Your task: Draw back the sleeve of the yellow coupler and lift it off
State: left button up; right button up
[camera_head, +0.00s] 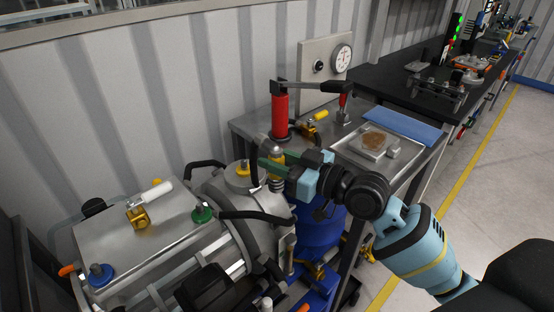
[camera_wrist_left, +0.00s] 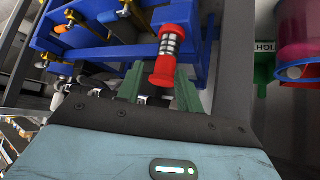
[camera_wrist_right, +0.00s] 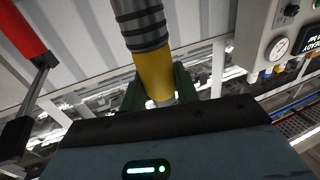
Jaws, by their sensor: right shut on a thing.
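My right gripper (camera_head: 275,169) is shut on the yellow coupler (camera_wrist_right: 155,76), beside the drive unit (camera_head: 240,222). In the right wrist view the yellow sleeve sits between the green fingers, joined to a dark ribbed metal body (camera_wrist_right: 140,20). In the head view the fingers hide most of the coupler, and I cannot tell whether its sleeve is drawn back. My left gripper (camera_wrist_left: 158,92) shows only in its wrist view. Its green fingers are apart, with a red mesh-sided cylinder (camera_wrist_left: 168,48) in line with the gap, which looks beyond them.
A steel bench (camera_head: 345,135) behind my right gripper carries a red lever pump (camera_head: 281,112) and a tray (camera_head: 367,152). A gauge panel (camera_head: 326,60) stands at the wall. Black hoses (camera_head: 250,216) cross the drive unit. The floor (camera_head: 490,180) at right is clear.

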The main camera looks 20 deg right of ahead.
aim_at(277, 145)
pick_arm(q)
jog(key=shift+w+r, duration=0.3)
jog(key=shift+r, duration=0.1)
pick_arm(e)
jog(key=shift+r, duration=0.4)
